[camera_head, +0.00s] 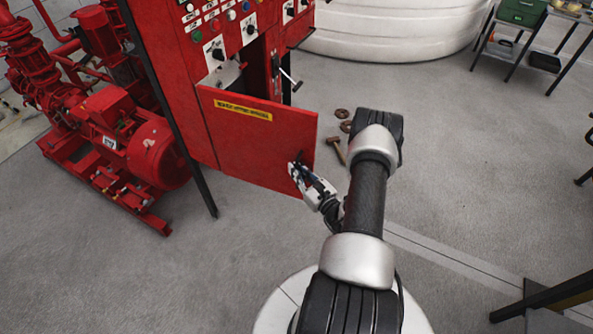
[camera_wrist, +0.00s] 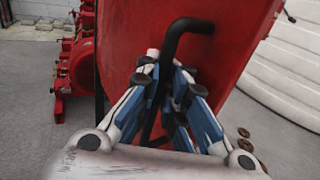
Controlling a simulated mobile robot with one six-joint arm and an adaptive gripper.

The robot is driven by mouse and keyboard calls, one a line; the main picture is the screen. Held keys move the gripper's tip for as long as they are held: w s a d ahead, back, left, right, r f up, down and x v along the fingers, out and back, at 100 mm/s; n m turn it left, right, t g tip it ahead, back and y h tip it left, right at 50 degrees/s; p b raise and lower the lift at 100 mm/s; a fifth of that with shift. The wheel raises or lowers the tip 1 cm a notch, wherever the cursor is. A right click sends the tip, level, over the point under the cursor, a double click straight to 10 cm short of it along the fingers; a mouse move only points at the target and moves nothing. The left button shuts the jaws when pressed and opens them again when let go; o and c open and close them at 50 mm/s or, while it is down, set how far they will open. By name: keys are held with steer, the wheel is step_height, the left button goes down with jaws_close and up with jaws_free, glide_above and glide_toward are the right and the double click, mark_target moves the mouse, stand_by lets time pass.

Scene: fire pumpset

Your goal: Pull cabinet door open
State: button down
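The red cabinet door (camera_head: 245,145), with a yellow label strip (camera_head: 243,110), stands swung out from the red control cabinet (camera_head: 175,40) in the head view. A dark opening shows behind its top edge. The door also fills the middle of the wrist view (camera_wrist: 125,35). Its black bent handle (camera_wrist: 172,45) runs down between my fingers in the wrist view. My gripper (camera_head: 299,172) is at the door's outer face near the free right edge. Its blue-and-white fingers (camera_wrist: 168,92) are closed around the handle; the lower end of the handle is partly hidden by them.
A red pump and motor (camera_head: 150,145) stand left of the cabinet, near a thin black post (camera_head: 190,165). A hammer (camera_head: 336,150) and rusty rings (camera_head: 343,113) lie on the floor right of the door. A large white tank (camera_head: 400,30) is behind.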

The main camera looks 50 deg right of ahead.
steer(key=c, duration=1.8)
jaws_free()
steer(key=shift+s+d, duration=0.2)
steer(key=shift+s, duration=0.1)
steer(key=shift+o, duration=0.5)
steer(key=shift+w+a, duration=0.1)
steer(key=s+a, duration=0.2)
steer(key=s, duration=0.9)
steer(key=shift+s, duration=0.4)
